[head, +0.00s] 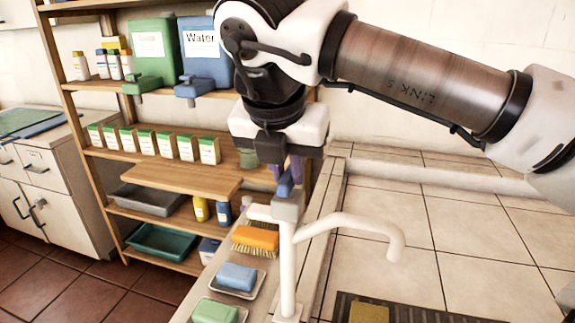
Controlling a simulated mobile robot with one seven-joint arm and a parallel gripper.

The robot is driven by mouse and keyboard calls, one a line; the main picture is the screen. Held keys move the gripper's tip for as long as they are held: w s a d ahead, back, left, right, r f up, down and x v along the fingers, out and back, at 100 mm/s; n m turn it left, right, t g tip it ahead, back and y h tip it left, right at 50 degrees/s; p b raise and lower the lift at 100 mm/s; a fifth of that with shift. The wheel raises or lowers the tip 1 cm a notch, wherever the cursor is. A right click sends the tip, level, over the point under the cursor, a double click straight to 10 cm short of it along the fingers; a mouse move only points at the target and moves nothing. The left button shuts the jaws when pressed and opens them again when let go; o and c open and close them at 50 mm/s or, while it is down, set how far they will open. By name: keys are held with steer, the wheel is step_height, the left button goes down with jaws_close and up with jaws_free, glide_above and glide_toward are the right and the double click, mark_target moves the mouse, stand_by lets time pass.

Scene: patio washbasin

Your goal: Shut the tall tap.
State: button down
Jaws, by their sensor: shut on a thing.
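The tall tap (288,262) is a white upright pipe at the lower middle of the head view, with a curved spout (352,222) reaching right. A short white lever (259,212) sticks out to the left near its top. My gripper (286,190) points down at the top of the tap and is shut on its handle. The fingers and a grey block at the tap's top overlap in this view, so the exact contact is hidden. I cannot see any water from the spout.
Left of the tap, an orange brush (256,238), a blue soap (237,277) and a green soap (214,312) line the ledge. A yellow sponge (369,313) lies on a dark mat at lower right. A wooden shelf (165,183) stands behind. Tiled surface at right is clear.

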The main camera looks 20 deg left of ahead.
steer(key=shift+r, duration=0.1)
steer(key=c, duration=1.4)
jaws_free()
steer(key=p+v, duration=0.5)
steer(key=v, duration=0.8)
steer(key=shift+s+r, duration=0.15)
steer(key=shift+r, duration=0.15)
